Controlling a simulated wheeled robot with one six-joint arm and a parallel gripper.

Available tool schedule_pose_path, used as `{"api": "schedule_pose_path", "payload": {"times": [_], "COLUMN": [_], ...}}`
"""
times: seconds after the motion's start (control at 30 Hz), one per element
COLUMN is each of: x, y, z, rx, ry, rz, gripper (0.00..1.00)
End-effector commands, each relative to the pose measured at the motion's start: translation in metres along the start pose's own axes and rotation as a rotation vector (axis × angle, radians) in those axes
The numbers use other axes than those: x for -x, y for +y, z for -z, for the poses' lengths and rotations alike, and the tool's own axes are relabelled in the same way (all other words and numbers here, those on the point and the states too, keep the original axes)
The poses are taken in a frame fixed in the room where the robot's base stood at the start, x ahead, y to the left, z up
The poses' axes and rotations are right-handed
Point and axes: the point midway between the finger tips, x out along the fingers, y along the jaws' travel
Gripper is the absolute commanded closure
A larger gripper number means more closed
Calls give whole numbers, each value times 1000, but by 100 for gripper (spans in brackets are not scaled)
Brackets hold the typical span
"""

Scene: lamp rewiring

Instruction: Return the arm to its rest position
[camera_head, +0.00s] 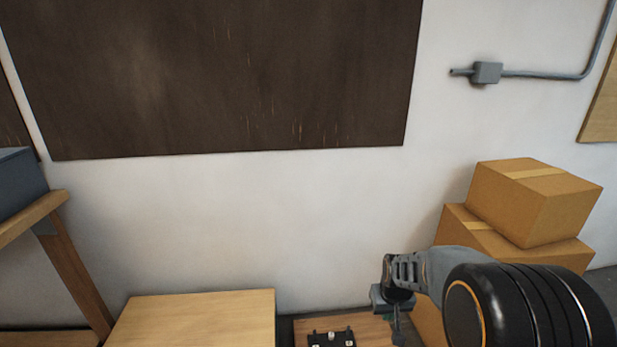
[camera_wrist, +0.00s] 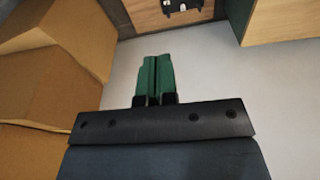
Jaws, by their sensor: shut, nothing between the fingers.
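My gripper (camera_wrist: 153,78) is in the middle of the wrist view, with its two green fingers together and nothing between them. Bare grey floor and wall lie beyond the fingertips. In the head view my arm comes in from the lower right, and its wrist end hangs in front of the wooden board; the fingers are mostly hidden there. The board (camera_head: 374,328) carries a small black terminal piece (camera_head: 331,338) with light-coloured parts. The same black piece shows at the top of the wrist view (camera_wrist: 183,5), apart from the fingers.
Stacked cardboard boxes (camera_head: 535,203) stand at the right, close behind my arm; they fill the left of the wrist view (camera_wrist: 60,50). A wooden box (camera_head: 200,322) stands left of the board. A wooden shelf (camera_head: 75,262) is at far left. A dark panel (camera_head: 220,75) hangs on the wall.

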Motion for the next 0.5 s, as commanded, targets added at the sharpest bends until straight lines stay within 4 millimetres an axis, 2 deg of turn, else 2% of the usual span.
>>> {"api": "schedule_pose_path", "payload": {"times": [0.03, 0.1, 0.2, 0.3, 0.4, 0.5], "x": [62, 112, 172, 219, 252, 274], "y": [-6, -12, -21, -28, -33, -37], "z": [-2, -14, -33, -52, -69, -82], "rx": [-1, -9, -18, -27, -35, -39], "ry": [26, 45, 71, 95, 113, 125], "rz": [-1, 1, 4, 7, 11, 14], "gripper": [100, 100, 100, 100, 100, 100]}}
